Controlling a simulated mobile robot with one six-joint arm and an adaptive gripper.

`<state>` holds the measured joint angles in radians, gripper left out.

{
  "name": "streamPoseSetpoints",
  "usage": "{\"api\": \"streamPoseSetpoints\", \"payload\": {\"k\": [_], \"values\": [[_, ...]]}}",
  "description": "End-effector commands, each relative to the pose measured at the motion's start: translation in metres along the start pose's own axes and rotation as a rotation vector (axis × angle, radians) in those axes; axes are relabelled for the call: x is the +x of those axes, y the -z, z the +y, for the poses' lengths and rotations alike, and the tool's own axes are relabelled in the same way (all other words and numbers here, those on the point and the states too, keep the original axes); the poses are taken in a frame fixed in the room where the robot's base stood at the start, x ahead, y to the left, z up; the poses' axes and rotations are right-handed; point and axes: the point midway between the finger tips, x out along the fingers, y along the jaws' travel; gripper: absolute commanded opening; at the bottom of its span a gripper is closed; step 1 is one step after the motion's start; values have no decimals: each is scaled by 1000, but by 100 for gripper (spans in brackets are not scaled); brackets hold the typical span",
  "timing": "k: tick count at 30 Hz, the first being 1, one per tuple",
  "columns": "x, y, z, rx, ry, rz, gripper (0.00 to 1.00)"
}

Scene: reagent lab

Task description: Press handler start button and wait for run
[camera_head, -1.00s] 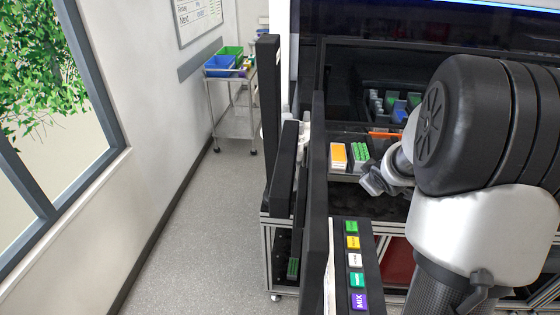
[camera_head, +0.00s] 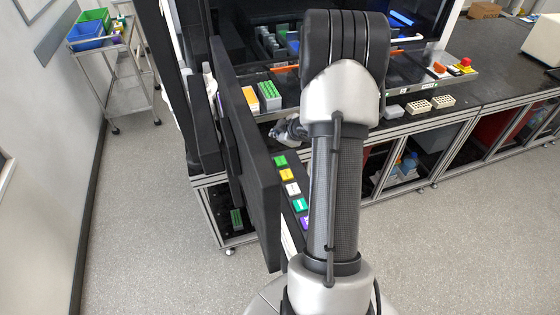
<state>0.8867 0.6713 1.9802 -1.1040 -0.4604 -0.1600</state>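The handler (camera_head: 420,22) is the large dark-fronted machine on the bench at the back. On its front ledge at the right sit a small orange-red piece (camera_head: 439,68) and a red knob on a yellow base (camera_head: 465,62). I cannot tell which control is the start button, and no run light is clear. My gripper (camera_head: 287,131) shows in part, grey, left of my arm and in front of the handler's left part. It is well left of the red knob and apart from it. My arm hides part of the handler front, and the fingertips are too small to read.
Orange and green tip racks (camera_head: 270,96) stand at the handler's left front. Dark upright panels (camera_head: 246,150) and a strip of coloured labelled blocks (camera_head: 292,189) are left of my arm. White racks (camera_head: 419,106) lie on the bench edge. A trolley (camera_head: 113,85) stands far left. Floor at right is clear.

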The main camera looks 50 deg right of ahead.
Motion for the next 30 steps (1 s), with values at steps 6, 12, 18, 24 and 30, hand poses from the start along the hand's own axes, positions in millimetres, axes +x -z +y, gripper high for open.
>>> {"api": "streamPoseSetpoints", "payload": {"k": [6,12,18,24,30], "values": [[13,-10,-10,1,0,-1,0],[32,-24,-24,1,0,-1,0],[51,-37,-38,1,1,-1,0],[60,-44,-44,0,0,-1,0],[60,-44,-44,0,0,0,0]]}}
